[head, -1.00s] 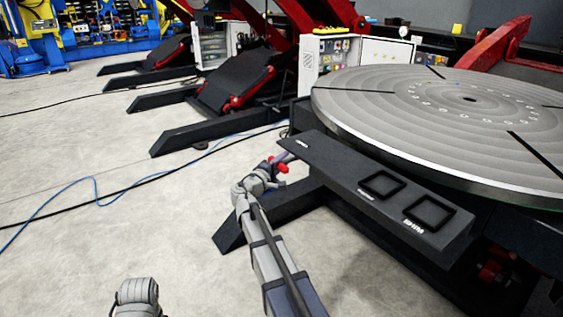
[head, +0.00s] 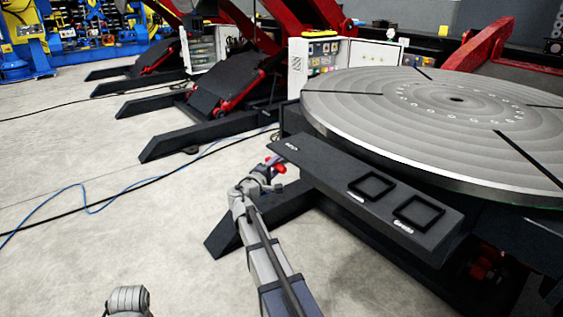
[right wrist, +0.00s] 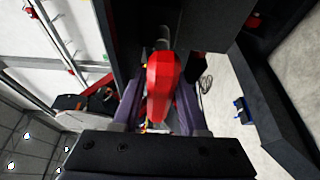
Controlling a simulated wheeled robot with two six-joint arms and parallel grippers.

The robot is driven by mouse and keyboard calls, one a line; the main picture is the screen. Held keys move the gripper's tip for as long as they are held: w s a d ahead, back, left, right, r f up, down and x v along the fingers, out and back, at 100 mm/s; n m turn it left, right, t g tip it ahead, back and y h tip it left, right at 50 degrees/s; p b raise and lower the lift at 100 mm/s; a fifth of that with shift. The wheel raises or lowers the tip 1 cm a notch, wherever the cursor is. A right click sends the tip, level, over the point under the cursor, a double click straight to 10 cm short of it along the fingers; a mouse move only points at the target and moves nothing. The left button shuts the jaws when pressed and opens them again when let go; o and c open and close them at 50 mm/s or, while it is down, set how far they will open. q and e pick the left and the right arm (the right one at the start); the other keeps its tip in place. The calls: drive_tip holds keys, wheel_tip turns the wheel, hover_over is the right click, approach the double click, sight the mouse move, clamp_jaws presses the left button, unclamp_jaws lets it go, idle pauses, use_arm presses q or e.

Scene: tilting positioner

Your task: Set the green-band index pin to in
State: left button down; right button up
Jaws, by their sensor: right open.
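A red knob or handle (right wrist: 163,85) stands between the two fingers of my open right gripper (right wrist: 165,112) in the right wrist view. A grey shaft shows behind it. I cannot tell whether the fingers touch it. In the head view, red parts (head: 279,167) show at my right gripper (head: 275,163), by the left end of the dark shelf under the round table. No green band is visible, so I cannot tell which pin this is or whether it is in.
The dark shelf (head: 325,172) with two square recesses juts out beside my right gripper. The large grey round table (head: 420,125) is above and behind it. A dark floor leg (head: 225,236) lies below. Open floor with cables (head: 85,208) is to the left.

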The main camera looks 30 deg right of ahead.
sight(274, 167)
drive_tip(key=v, duration=0.6)
idle(0.5)
